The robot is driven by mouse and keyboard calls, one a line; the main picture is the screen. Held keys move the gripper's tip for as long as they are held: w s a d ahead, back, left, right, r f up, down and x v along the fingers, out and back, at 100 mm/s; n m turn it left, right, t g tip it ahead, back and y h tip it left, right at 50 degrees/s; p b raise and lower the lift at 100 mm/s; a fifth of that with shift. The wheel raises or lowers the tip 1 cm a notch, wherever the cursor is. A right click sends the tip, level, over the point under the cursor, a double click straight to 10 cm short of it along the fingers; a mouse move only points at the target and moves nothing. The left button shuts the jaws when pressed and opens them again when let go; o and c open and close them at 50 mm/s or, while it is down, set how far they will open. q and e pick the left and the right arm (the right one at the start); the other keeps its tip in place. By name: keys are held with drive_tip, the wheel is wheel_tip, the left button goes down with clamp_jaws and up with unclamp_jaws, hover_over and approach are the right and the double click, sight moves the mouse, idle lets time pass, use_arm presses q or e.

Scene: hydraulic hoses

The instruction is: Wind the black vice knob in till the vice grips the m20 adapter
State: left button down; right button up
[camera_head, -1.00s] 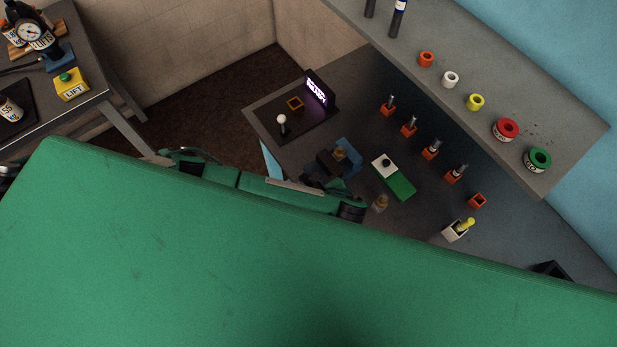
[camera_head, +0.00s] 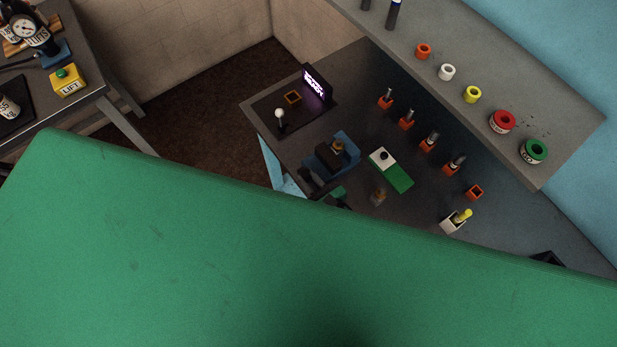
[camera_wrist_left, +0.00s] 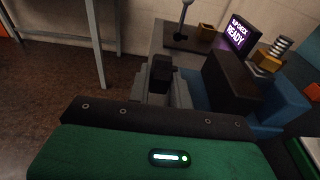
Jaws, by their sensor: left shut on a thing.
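The blue vice (camera_head: 350,142) stands on the dark bench, with a dark jaw block (camera_head: 325,158). The brass adapter (camera_head: 337,146) sits upright at the vice; its hex and silver thread show in the left wrist view (camera_wrist_left: 268,62). I cannot tell whether the jaws touch it. My left gripper (camera_head: 314,184) is at the vice's near left side, partly hidden by my green body. In the left wrist view, its grey fingers (camera_wrist_left: 162,88) are shut on the black knob (camera_wrist_left: 161,68), left of the dark jaw block (camera_wrist_left: 230,85). My right gripper is not in view.
A green and white block (camera_head: 392,171) and a small brass piece (camera_head: 378,196) stand right of the vice. A lit sign (camera_head: 315,86) and a white-topped lever (camera_head: 280,116) are behind it. Several orange holders (camera_head: 429,143) line the bench below a shelf.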

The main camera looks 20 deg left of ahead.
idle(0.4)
use_arm(q)
drive_tip(key=c, duration=1.3)
unclamp_jaws()
drive_tip(key=shift+o, duration=0.2)
drive_tip(key=b+v, duration=0.1)
drive_tip(key=v, duration=0.5)
drive_tip(key=b+v, duration=0.1)
drive_tip(key=v, duration=0.5)
drive_tip(key=shift+s+d+f+b, duration=0.15)
drive_tip(key=shift+s+d+b, duration=0.15)
drive_tip(key=shift+d+b, duration=0.05)
drive_tip(key=shift+s+d, duration=0.25)
drive_tip(key=shift+d, duration=0.15)
